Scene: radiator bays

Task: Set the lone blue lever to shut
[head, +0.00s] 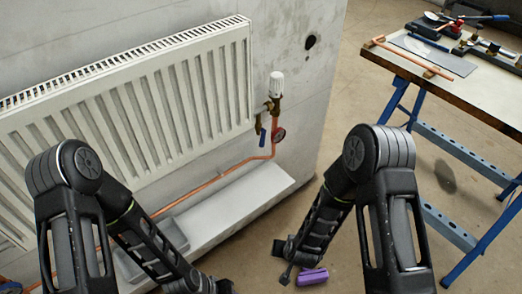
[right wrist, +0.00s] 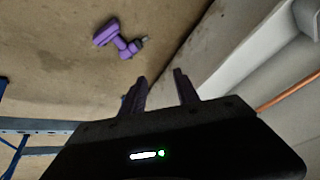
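A blue lever (head: 262,137) hangs down from a brass valve (head: 267,106) at the radiator's right end, below a white thermostatic head. It points roughly downward, beside the copper pipe. A blue bit at the lower left edge (head: 8,286) is too cut off to name surely. My right gripper (right wrist: 161,82) is open and empty over the floor in the right wrist view, its two fingers apart; neither lever shows there. In the head view my right forearm points down, well below and right of the lever. My left forearm reaches the bottom edge, with its gripper out of frame.
A white radiator (head: 150,105) covers the left wall. A grey tray (head: 165,235) lies on the ledge. A workbench (head: 490,95) with tools stands right. A purple tool (right wrist: 118,38) lies on the floor.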

